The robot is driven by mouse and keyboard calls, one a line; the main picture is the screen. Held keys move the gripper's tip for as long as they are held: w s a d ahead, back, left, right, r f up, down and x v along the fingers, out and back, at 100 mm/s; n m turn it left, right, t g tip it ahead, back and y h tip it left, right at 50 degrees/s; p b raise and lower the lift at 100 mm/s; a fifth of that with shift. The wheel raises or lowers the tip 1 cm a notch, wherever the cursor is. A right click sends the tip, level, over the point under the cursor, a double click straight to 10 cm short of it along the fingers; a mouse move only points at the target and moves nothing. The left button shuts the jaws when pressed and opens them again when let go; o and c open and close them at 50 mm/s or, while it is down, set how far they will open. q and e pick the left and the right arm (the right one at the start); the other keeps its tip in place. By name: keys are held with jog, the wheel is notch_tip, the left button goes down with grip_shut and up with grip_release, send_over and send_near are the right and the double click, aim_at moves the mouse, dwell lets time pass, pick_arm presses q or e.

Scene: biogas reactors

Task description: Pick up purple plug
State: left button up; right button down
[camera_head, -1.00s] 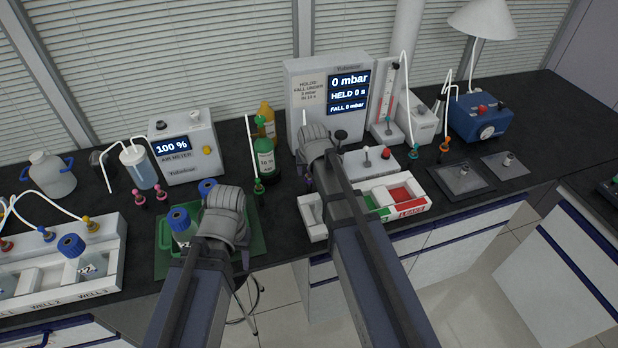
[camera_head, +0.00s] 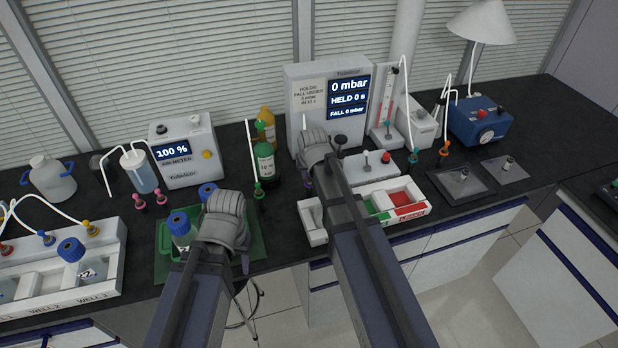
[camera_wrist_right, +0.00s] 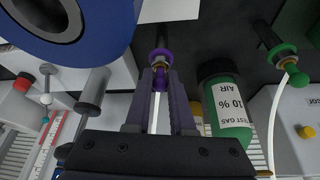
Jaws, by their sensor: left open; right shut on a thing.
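The purple plug (camera_wrist_right: 160,66) shows at the top centre of the wrist view, between the tips of my right gripper (camera_wrist_right: 160,88), which is shut on it. A white tube shows behind it between the fingers. In the head view a small purple and dark part (camera_head: 308,184) shows left of my right wrist, which hides most of the gripper. My left gripper (camera_head: 244,264) is open over the front of the green tray (camera_head: 168,268); its wrist hides most of it.
A green test gas bottle (camera_head: 264,163) stands just left of my right wrist, also close in the wrist view (camera_wrist_right: 226,103). The pressure display box (camera_head: 312,120) is behind. A white tray with red and green compartments (camera_head: 428,204) is at right. Capped bottles (camera_head: 180,228) stand near my left wrist.

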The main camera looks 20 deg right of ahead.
aim_at(309, 174)
pick_arm(q)
jog(key=shift+r, duration=0.1)
pick_arm(e)
notch_tip(309, 174, up, 10)
jog(key=p, duration=1)
pick_arm(q)
notch_tip(309, 174, up, 10)
jog(key=shift+s, duration=0.1)
pick_arm(e)
jog(key=shift+s+r, duration=0.1)
jog(key=shift+r, duration=0.05)
